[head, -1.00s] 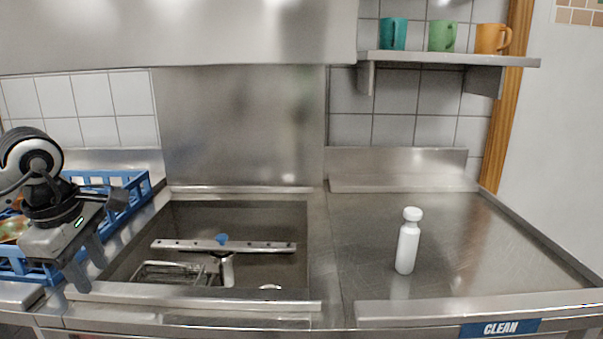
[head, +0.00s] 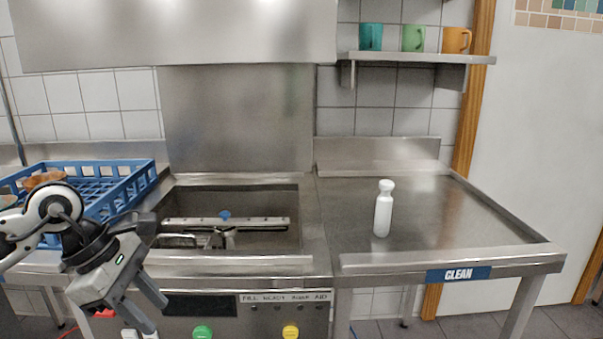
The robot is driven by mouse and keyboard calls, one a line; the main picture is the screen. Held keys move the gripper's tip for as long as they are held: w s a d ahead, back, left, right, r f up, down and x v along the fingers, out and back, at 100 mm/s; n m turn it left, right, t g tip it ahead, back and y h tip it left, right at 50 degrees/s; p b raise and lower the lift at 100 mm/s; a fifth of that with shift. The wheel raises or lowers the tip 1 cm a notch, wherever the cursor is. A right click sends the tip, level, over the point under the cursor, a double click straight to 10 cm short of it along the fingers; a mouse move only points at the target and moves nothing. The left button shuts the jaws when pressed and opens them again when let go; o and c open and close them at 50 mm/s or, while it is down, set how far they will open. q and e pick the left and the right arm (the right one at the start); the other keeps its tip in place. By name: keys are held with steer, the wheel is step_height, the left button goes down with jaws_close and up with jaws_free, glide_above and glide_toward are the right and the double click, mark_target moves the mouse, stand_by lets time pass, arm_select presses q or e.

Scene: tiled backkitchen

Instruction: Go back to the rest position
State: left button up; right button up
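My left gripper (head: 154,317) is at the lower left in the head view, in front of the sink unit's front edge and below the blue rack. Its two fingers point down and to the right, with a gap between them and nothing held. My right gripper is not in view.
A blue rack (head: 140,183) with bowls stands at the left. A sink basin (head: 250,195) is in the middle. A white bottle (head: 383,209) stands upright on the right steel counter (head: 430,205). Several mugs sit on the wall shelf (head: 415,57). Floor shows at lower right.

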arm_select(q)
steer(key=s+d+r+n+t+h, duration=0.1)
steer(key=s+d+n+h, duration=0.1)
steer(key=d+n+h, duration=0.6)
steer(key=s+d+n+h, duration=0.25)
steer(key=d+h, duration=0.35)
steer(key=d, duration=0.6)
steer(key=w+a+f+n+t+y, duration=0.1)
steer(key=a+f+n+t+y, duration=0.4)
steer(key=n, duration=1.1)
steer(key=a+f+n+t+y, duration=0.2)
steer(key=f+n+t+y, duration=0.6)
steer(key=n, duration=0.8)
steer(key=s+a+f+n+g+y, duration=0.1)
steer(key=s+f+n+g, duration=0.3)
steer(key=s+f+n, duration=0.4)
step_height(320, 180, down, 4)
steer(key=shift+s+f+g+y, duration=0.1)
steer(key=shift+s+g+y, duration=0.3)
steer(key=shift+s+y, duration=0.3)
steer(key=shift+s, duration=0.2)
